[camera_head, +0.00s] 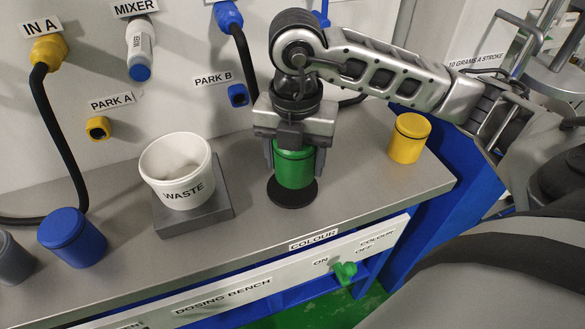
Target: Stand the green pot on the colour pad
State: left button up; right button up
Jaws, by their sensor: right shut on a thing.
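The green pot (294,172) has a dark band near its top and is upright. My right gripper (294,158) comes down over it from above and is shut on it, with a finger on each side. The pot is over the round black colour pad (291,194), behind the COLOUR label. Its base looks to be at the pad, but I cannot tell whether it touches. The pad's front and side rim show around the pot. My left gripper is not in view.
A white WASTE tub (178,162) stands on a grey square block (195,213) to the left. A yellow pot (408,138) is at the bench's right end. A blue pot (72,237) and a grey pot (12,260) are at the left.

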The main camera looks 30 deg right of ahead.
aim_at(292, 172)
jog(key=shift+w+d+f, duration=0.1)
jog(key=shift+w+f, duration=0.3)
jog(key=f, duration=0.3)
jog(key=shift+w+d+f, duration=0.1)
jog(key=shift+w+f, duration=0.15)
jog(key=shift+f, duration=0.1)
jog(key=shift+f, duration=0.25)
jog(key=o, duration=1.1)
jog(key=shift+r, duration=0.1)
